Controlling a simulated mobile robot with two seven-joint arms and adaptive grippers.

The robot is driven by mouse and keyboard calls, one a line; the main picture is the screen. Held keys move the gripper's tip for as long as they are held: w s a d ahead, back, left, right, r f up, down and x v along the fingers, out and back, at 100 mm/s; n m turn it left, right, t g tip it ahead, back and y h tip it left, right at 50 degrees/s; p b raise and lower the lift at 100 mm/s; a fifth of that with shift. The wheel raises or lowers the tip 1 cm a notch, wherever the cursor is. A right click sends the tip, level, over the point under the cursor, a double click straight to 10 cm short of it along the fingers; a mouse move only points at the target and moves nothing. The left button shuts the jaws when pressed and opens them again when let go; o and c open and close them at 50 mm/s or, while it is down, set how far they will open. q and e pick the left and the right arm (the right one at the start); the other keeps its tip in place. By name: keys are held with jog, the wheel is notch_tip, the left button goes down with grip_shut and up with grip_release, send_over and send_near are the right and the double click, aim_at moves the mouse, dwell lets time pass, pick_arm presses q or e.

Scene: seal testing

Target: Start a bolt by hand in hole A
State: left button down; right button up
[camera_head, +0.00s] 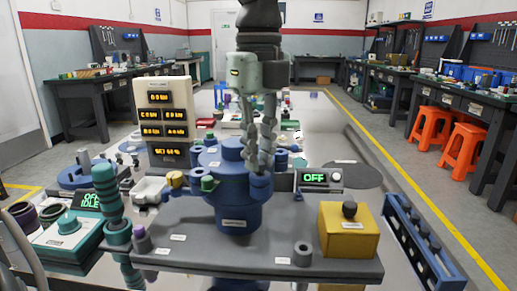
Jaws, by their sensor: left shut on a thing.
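A blue round housing (238,215) with raised bosses on top stands on a grey plate (200,255) in the middle of the head view. My left gripper (256,166) comes down from above, its grey fingers close together at the right side of the housing's top. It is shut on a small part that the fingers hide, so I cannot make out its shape. The fingertips are at or just above a boss at the housing's right edge; I cannot tell whether they touch. Hole A cannot be picked out. My right gripper is not in view.
A yellow block (348,238) with a dark knob stands at the plate's right. A blue rack (423,245) lies beyond it. A readout showing OFF (320,178) is behind. A display panel (165,120) and a teal unit (68,236) stand at left.

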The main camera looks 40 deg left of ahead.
pick_arm(q)
jog(key=shift+s+f+m, duration=0.1)
jog(key=shift+f+m, duration=0.05)
jog(key=shift+m, duration=0.35)
jog(key=m, duration=0.4)
jog(key=shift+p, duration=0.3)
jog(key=shift+d+m, duration=0.1)
jog(key=shift+m, duration=0.7)
jog(key=c, duration=1.8)
grip_release()
jog(key=shift+c, duration=0.2)
jog(key=o, duration=0.4)
